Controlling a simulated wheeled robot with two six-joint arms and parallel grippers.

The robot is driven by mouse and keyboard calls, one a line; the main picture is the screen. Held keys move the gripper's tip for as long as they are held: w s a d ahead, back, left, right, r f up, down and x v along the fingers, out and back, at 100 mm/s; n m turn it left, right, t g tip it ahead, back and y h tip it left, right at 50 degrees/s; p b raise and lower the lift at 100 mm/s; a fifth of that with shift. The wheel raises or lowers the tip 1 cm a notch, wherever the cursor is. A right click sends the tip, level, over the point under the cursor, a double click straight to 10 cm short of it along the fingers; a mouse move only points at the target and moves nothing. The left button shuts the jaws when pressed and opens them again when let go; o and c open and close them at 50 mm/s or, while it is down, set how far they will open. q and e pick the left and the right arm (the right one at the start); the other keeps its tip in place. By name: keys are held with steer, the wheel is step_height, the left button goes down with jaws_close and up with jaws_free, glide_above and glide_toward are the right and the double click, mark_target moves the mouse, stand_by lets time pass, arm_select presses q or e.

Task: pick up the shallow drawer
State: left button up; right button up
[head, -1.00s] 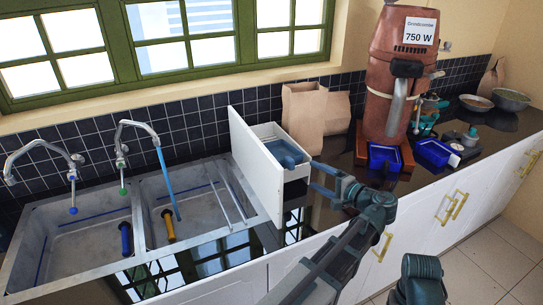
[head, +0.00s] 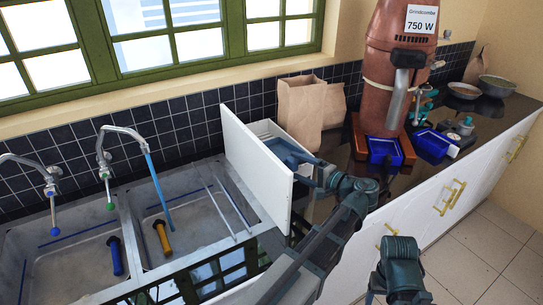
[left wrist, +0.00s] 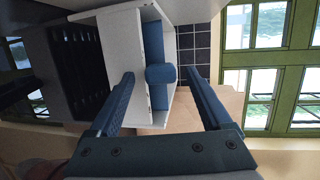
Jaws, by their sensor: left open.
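The shallow drawer (head: 238,150) is a white box with a tall white front panel, on the counter beside the sink. A blue piece (head: 287,152) lies inside it. In the left wrist view the drawer (left wrist: 118,65) is ahead, with a blue bar and round blue knob (left wrist: 161,74) across its inside. My left gripper (head: 308,171) is at the drawer's right side; in the wrist view its open fingers (left wrist: 160,85) stand wide apart on either side of the knob, with nothing gripped. Whether they touch the drawer is unclear.
The double sink (head: 130,235) with taps is at left. Paper bags (head: 303,110) stand behind the drawer. A copper grinder (head: 392,50) and blue trays (head: 385,150) stand to the right. Bowls (head: 497,86) are at the far right. The counter's front edge runs below my left arm.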

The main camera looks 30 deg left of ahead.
arm_select(q)
steer(key=shift+d+r, duration=0.1)
steer(key=shift+d, duration=0.1)
steer(key=shift+s+d, duration=0.1)
steer(key=shift+c, duration=0.6)
steer(key=c, duration=0.5)
jaws_close()
steer(key=shift+r, duration=0.2)
